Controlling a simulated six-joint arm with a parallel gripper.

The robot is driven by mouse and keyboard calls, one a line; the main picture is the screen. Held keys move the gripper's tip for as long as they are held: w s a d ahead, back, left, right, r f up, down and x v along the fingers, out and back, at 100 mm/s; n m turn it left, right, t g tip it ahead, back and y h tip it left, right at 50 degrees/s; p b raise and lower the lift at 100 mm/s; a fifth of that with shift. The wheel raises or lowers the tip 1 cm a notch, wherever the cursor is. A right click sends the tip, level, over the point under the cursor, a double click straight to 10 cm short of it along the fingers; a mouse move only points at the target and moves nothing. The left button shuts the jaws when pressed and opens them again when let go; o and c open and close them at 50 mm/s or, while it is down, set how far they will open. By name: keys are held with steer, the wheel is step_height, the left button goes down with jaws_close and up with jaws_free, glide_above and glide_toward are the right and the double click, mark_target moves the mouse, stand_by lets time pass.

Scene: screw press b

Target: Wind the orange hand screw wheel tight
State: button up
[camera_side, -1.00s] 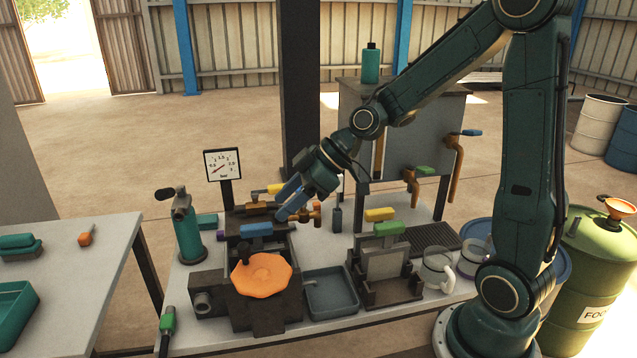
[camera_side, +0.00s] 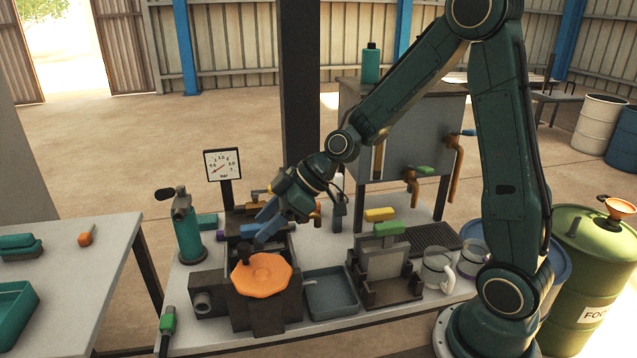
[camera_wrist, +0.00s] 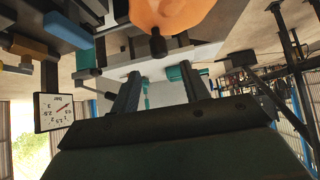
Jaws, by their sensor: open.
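The orange hand wheel (camera_side: 262,276) lies face up on the dark press at the front of the bench. A dark knob (camera_side: 244,258) stands up near its back left edge. My gripper (camera_side: 256,228) is open and empty, tilted down, just behind and above the wheel in the side view. In the wrist view the orange wheel (camera_wrist: 172,12) is cut off by the top edge. The dark knob (camera_wrist: 157,44) shows just beyond the gap between my two open fingers (camera_wrist: 158,75). My fingers appear apart from the wheel and knob.
A grey tray (camera_side: 331,293) sits right of the wheel, then a holder with a green handle (camera_side: 389,229) and glass mugs (camera_side: 437,268).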

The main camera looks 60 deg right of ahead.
mark_target(244, 245)
steer(key=shift+x, duration=3.75)
steer(key=c, duration=1)
